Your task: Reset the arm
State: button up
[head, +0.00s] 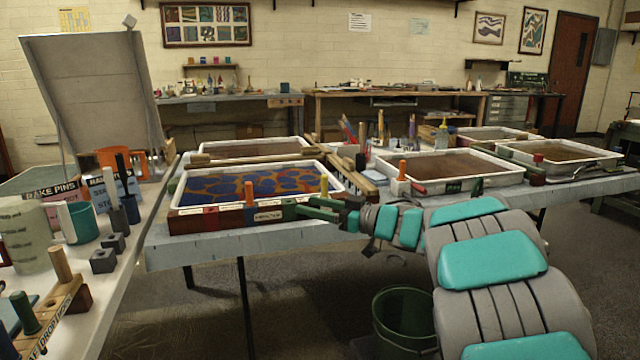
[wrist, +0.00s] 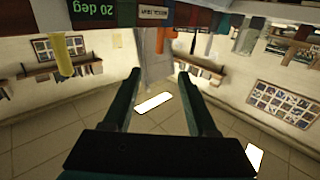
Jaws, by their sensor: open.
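My arm stretches from the lower right of the head view toward the near marbling tray. My gripper (head: 300,208) is at the front right corner of that tray, by its labelled wooden front rail (head: 222,218). The tray (head: 335,172) has a white rim and holds a blue and orange pattern. In the wrist view my gripper (wrist: 157,72) has its two dark green fingers apart with nothing between them. The picture there is upside down, with the rail's coloured blocks and labels (wrist: 152,13) along the top. A yellow peg (wrist: 62,58) and an orange peg (wrist: 247,38) also show.
More white-rimmed trays (head: 444,178) stand along the blue-grey table. A side table at left carries mugs, an orange container (head: 122,160), pegs and a tilted grey board (head: 95,95). A green bin (head: 404,318) stands on the floor below my arm.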

jog(key=w+d+r+m+t+h, duration=0.2)
jog(key=d+m+t+h, duration=0.2)
jog(key=d+h, duration=0.3)
jog(key=w+d+r+m+t+h, duration=0.2)
jog(key=d+m+t+h, duration=0.15)
jog(key=d, duration=0.55)
jog(key=s+d+f+m+g+h, duration=0.4)
jog(key=s+d+f+m+h, duration=0.15)
jog(key=s+d+h, duration=0.45)
jog(key=s+d+f+m+g+y, duration=0.1)
jog(key=s+f+g, duration=0.2)
jog(key=s+f, duration=0.5)
jog(key=s+f+g, duration=0.4)
jog(key=s, duration=0.8)
jog(key=s+a+f+g+y, duration=0.1)
jog(key=s+a+f+g, duration=0.1)
jog(key=s, duration=0.6)
jog(key=s+a+f+n+g+y, duration=0.1)
jog(key=s+a, duration=0.3)
jog(key=s, duration=0.4)
jog(key=s+a+f+g+y, duration=0.1)
jog(key=s+a+f+g, duration=0.2)
jog(key=s, duration=0.5)
jog(key=shift+a+f+n+g+y, duration=0.15)
jog(key=shift+a+n+g+y, duration=0.25)
jog(key=shift+a+g, duration=0.15)
